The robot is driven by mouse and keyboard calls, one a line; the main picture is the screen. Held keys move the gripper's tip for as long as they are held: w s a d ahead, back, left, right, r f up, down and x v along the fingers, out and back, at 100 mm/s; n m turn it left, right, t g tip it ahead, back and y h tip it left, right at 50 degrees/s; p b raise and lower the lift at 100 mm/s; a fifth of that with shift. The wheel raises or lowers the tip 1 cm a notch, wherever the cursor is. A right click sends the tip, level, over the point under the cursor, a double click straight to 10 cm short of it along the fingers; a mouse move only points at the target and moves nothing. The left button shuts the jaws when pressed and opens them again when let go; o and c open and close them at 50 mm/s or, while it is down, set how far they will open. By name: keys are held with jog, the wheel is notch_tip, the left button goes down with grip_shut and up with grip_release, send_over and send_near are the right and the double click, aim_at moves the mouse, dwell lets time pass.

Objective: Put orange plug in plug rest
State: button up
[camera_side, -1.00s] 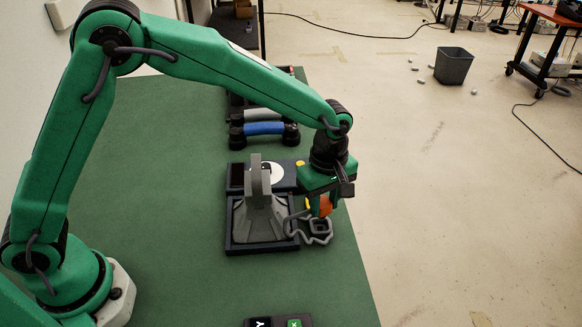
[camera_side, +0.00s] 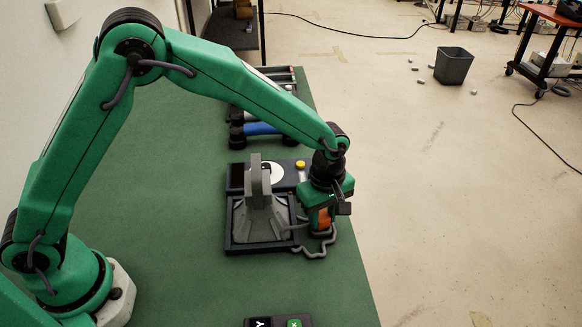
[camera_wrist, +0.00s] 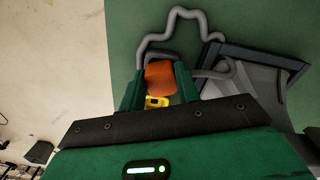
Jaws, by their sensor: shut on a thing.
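The orange plug (camera_side: 325,218) is held between the fingers of my gripper (camera_side: 321,226), near the right edge of the green table. In the wrist view the plug (camera_wrist: 160,77) sits between the two green fingers, with a yellow part just below it. The grey plug rest (camera_side: 322,233) is a small square ring directly under the gripper and mostly hidden by it. In the wrist view a dark edge of the rest shows beside the plug. I cannot tell whether the plug tip is inside the ring or just above it.
A grey cable (camera_side: 314,254) loops around the rest on the table.

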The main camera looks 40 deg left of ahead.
aim_at(323, 218)
jog(key=o, duration=1)
jog(key=shift+r, duration=0.1)
notch_tip(323, 218, up, 12)
jog(key=shift+r, duration=0.1)
dwell(0.5)
